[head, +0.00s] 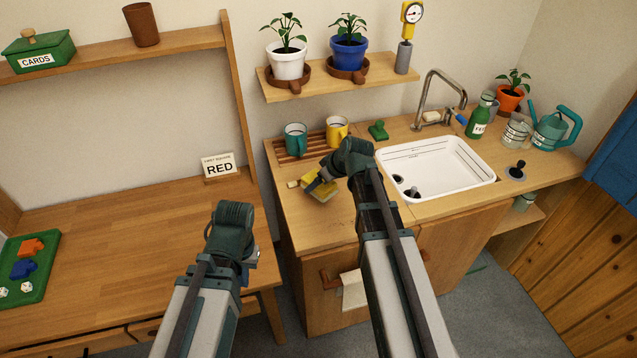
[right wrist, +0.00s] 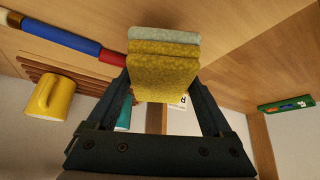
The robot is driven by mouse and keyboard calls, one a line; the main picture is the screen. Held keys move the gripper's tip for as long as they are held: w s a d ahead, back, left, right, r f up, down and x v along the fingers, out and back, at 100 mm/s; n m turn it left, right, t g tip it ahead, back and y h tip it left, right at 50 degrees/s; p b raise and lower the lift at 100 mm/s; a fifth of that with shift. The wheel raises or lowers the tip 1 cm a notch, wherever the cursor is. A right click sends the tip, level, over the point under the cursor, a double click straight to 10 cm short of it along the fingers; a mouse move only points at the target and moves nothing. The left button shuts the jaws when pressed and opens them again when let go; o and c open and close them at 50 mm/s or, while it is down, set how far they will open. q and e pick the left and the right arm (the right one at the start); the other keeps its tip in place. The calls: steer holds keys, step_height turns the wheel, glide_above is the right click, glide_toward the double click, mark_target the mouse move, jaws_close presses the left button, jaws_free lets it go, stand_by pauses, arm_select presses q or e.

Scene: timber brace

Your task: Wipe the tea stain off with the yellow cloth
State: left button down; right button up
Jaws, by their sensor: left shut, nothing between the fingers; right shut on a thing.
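The yellow cloth (head: 322,191) looks like a thick folded block at the left part of the sink counter. My right gripper (head: 318,182) is shut on it. In the right wrist view the cloth (right wrist: 165,75) sits between the fingertips, with a paler grey-green layer along one edge. I cannot tell whether it touches the counter. The tea stain does not show in either view; the right arm and the cloth cover part of the counter. My left gripper (head: 246,262) is shut and empty, near the right end of the desk; its fingertips are mostly hidden by its wrist.
A teal mug (head: 295,139) and a yellow mug (head: 336,131) stand on a slatted rack (head: 283,152) behind the cloth. The white sink (head: 450,170) is to the right. The counter front (head: 325,230) looks clear.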

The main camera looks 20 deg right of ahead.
steer(key=shift+w+d+r, duration=0.1)
steer(key=shift+w+r, duration=0.05)
steer(key=shift+r, duration=0.35)
arm_select(q)
steer(key=shift+w+d+r, duration=0.25)
steer(key=shift+w+r, duration=0.1)
steer(key=shift+r, duration=0.05)
arm_select(e)
steer(key=shift+w+d+f, duration=0.1)
steer(key=shift+w+d, duration=0.05)
steer(key=shift+w, duration=0.05)
steer(key=shift+s+r+p, duration=0.15)
steer(key=shift+r+p, duration=0.4)
steer(key=shift+p, duration=0.05)
step_height(320, 180, up, 2)
steer(key=shift+s+r+p, duration=0.1)
steer(key=shift+s+p, duration=0.05)
steer(key=shift+p, duration=0.9)
arm_select(q)
steer(key=r, duration=0.3)
steer(key=shift+s+a, duration=0.2)
steer(key=shift+s, duration=0.05)
